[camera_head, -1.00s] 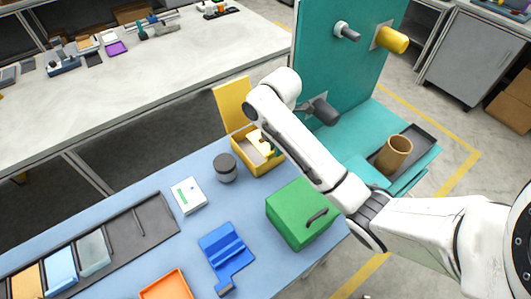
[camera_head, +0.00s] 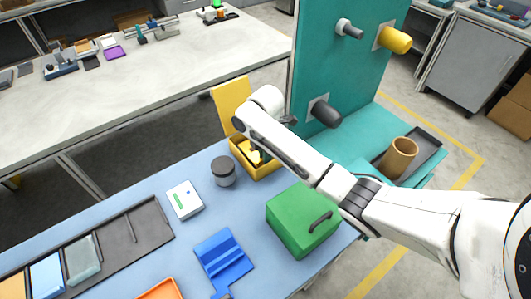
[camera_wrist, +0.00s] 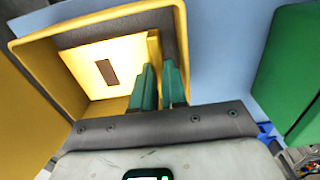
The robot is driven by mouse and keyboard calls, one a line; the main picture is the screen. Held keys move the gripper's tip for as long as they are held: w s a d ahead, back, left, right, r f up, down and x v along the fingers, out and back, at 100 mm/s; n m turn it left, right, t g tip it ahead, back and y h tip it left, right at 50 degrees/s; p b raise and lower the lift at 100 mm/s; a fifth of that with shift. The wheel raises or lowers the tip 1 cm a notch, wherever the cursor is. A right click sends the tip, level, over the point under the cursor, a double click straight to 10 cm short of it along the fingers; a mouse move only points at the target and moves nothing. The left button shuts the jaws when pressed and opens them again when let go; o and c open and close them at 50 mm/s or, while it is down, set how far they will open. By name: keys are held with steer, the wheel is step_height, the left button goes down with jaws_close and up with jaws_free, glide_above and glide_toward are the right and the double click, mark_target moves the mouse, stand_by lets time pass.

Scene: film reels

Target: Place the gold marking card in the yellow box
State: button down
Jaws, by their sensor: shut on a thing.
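The yellow box (camera_head: 266,174) stands on the blue table with its lid (camera_head: 232,104) raised at the back. The box also fills the upper left of the wrist view (camera_wrist: 48,82). The gold marking card (camera_wrist: 88,72), pale yellow with a dark rectangle on its face, is inside the box opening there. My gripper (camera_wrist: 161,80) has teal fingers shut on the card's right edge portion. In the head view the card (camera_head: 255,157) shows within the box's outline, partly hidden by my arm. I cannot tell whether the card touches the box floor.
A dark grey jar (camera_head: 223,171) stands left of the box. A green case (camera_head: 302,219) with a handle is in front right. A white card box (camera_head: 184,199) and a blue holder (camera_head: 222,257) lie on the table. A teal panel (camera_head: 345,75) with pegs rises behind right.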

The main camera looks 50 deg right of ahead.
steer(key=shift+f, duration=0.4)
steer(key=shift+f, duration=0.2)
steer(key=c, duration=1.4)
jaws_free()
steer(key=shift+c, duration=0.2)
steer(key=shift+r, duration=0.15)
step_height(320, 180, up, 13)
steer(key=p, duration=0.2)
